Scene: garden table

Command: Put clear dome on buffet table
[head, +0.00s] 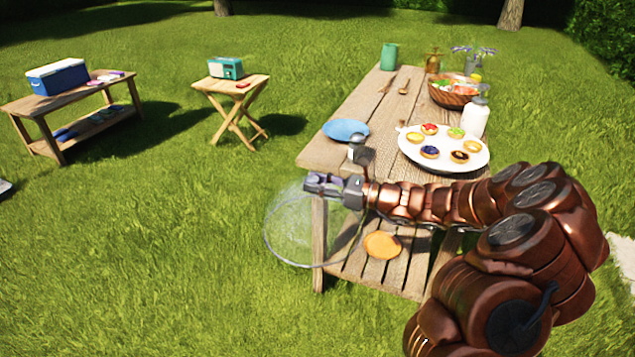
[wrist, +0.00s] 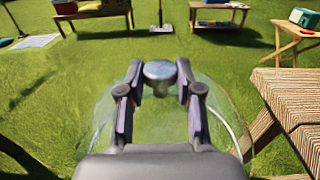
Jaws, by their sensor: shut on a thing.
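The clear dome (head: 288,236) hangs in the air at the near left corner of the wooden buffet table (head: 316,153), beside its leg and lower than its top. My gripper (head: 312,184) is shut on the dome's knob. In the wrist view the metal knob (wrist: 160,72) sits between the two fingers, with the clear dome (wrist: 236,110) spreading below and around them. The buffet table (wrist: 284,88) stands at the right there. A white platter (head: 447,163) of several small tarts lies uncovered on the tabletop.
A blue plate (head: 346,130), a white bottle (head: 475,118), a wooden salad bowl (head: 455,95) and a green cup (head: 389,57) stand on the tabletop. An orange round item (head: 382,245) lies on the lower shelf. A folding table (head: 231,86) with a teal radio stands on open grass.

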